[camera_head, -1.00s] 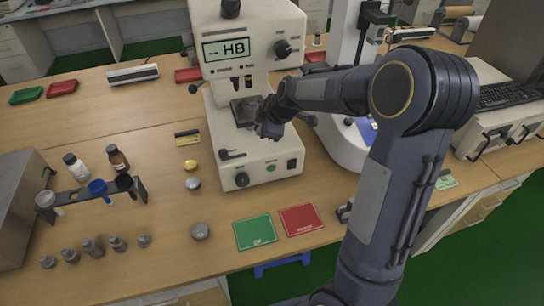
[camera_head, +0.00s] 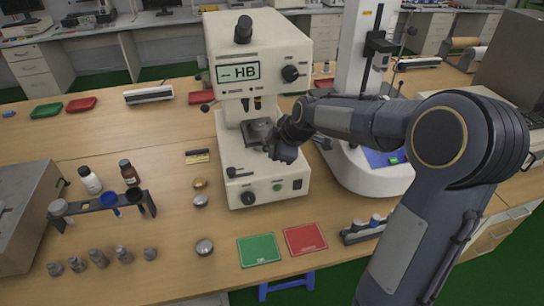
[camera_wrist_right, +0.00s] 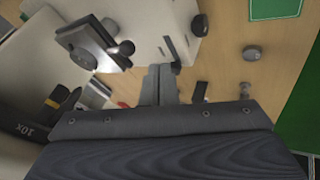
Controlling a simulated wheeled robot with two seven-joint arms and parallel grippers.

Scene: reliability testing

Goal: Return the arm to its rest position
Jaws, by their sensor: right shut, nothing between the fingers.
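My right arm (camera_head: 408,238) comes in from the lower right and bends at the elbow towards the hardness tester (camera_head: 288,28), a cream machine with an "HB" display. My right gripper (camera_head: 272,153) is beside the tester's stage (camera_head: 258,131), on its right side; the fingertips are hard to make out there. In the right wrist view the two fingers (camera_wrist_right: 160,74) are together with nothing between them. The stage also shows in that view, at upper left, with a small round piece (camera_wrist_right: 107,61) on it. My left gripper is not in view.
A second tall machine (camera_head: 352,60) stands close behind my right forearm. Green (camera_head: 258,250) and red (camera_head: 305,240) mats lie at the front edge. A rack (camera_head: 103,207) with bottles and several metal pieces stand at left.

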